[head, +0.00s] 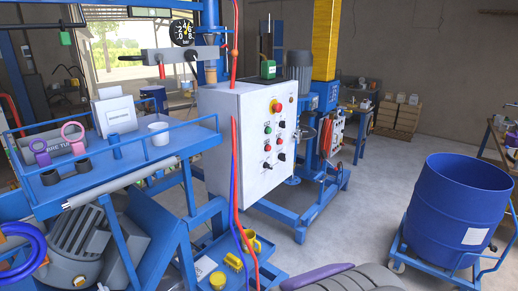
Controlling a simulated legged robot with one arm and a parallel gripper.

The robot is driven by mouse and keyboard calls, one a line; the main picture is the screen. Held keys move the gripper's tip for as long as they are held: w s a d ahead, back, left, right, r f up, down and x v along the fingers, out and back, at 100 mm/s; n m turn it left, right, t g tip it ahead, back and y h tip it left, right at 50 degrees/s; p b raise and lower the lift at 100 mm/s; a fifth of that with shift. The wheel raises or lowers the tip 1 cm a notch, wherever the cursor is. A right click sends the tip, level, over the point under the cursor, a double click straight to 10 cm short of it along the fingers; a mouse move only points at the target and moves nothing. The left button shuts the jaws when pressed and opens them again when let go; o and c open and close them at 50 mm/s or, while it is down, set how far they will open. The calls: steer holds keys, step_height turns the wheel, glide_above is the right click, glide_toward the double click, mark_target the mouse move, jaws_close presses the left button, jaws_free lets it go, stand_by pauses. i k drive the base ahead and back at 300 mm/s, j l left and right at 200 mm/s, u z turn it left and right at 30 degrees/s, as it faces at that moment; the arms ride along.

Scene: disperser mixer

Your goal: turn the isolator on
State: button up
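A light grey control cabinet (235,140) stands near the middle of the head view, its control face turned to the right. A large red knob on a yellow base (277,106) sits near the top of that face. Below it are small red and green buttons (268,130) and several black knobs or switches (281,157). I cannot tell which control is the isolator, and the switch positions and labels are too small to read. A dark handle-like part (304,134) shows at the cabinet's right edge. My gripper is not in view.
Red and blue hoses (234,150) hang in front of the cabinet's left part. A blue bench (130,165) with rails and loose items stands at left. A blue drum (461,210) on a wheeled dolly stands at right. Grey floor (365,220) between cabinet and drum is clear.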

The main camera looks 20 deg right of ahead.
mark_target(265, 165)
steer(key=i+l+u, duration=0.25)
steer(key=i+l, duration=0.2)
steer(key=l, duration=0.3)
steer(key=i+l+u, duration=0.15)
steer(key=l, duration=0.25)
